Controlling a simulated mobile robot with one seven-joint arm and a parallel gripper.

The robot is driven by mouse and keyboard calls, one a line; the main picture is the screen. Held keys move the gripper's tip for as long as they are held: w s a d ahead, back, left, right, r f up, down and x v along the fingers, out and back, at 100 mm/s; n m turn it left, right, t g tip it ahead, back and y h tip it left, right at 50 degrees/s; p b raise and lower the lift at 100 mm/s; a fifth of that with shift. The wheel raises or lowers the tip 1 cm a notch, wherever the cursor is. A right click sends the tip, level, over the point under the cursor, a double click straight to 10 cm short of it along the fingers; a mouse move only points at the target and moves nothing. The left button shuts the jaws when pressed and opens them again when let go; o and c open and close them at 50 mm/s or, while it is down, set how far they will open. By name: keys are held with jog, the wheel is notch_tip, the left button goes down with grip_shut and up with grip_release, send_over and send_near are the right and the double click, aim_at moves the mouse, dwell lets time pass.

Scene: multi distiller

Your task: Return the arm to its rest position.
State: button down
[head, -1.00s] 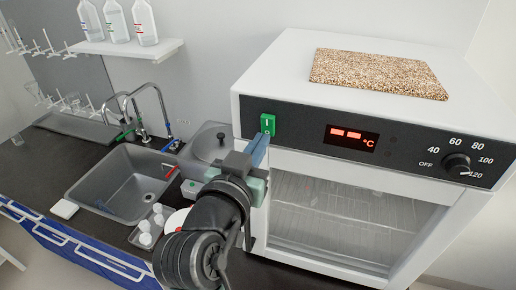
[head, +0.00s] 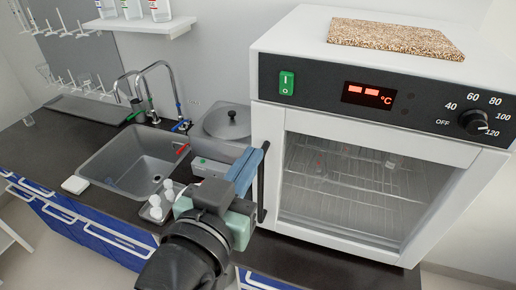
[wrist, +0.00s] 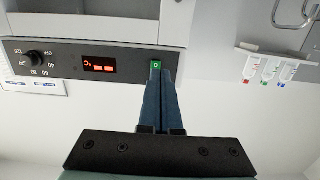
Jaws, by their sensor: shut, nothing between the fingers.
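My gripper (head: 252,165) is shut and empty, with its blue fingers together. In the head view it is in front of the left side of the white oven (head: 370,190), near the door's dark handle; I cannot tell if they touch. In the wrist view the shut fingers (wrist: 166,85) point toward the oven's panel, with the green switch (wrist: 156,66) just past their tips. The oven's green switch (head: 286,83) and red display (head: 368,95) are lit in the head view. The oven door is closed, with wire racks and small glass items behind its glass.
A sink (head: 130,160) with taps is at the left. A lidded round pot (head: 228,122), a small grey device and white-capped bottles (head: 163,195) stand near the arm. A cork-like slab (head: 395,38) lies on the oven. Bottles (head: 160,10) stand on a wall shelf.

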jog(key=shift+s+f, duration=0.1)
dwell(0.3)
notch_tip(320, 180, up, 17)
jog(key=n+t+y, duration=0.2)
jog(key=t+y, duration=0.1)
jog(key=t, duration=0.3)
jog(key=s+d+r+n+t+y, duration=0.1)
jog(key=s+r+t, duration=0.4)
jog(key=r, duration=0.8)
jog(key=shift+s+d+r+n+y, duration=0.15)
jog(key=shift+s+d+n+y, duration=0.15)
jog(key=shift+s+d+y, duration=0.35)
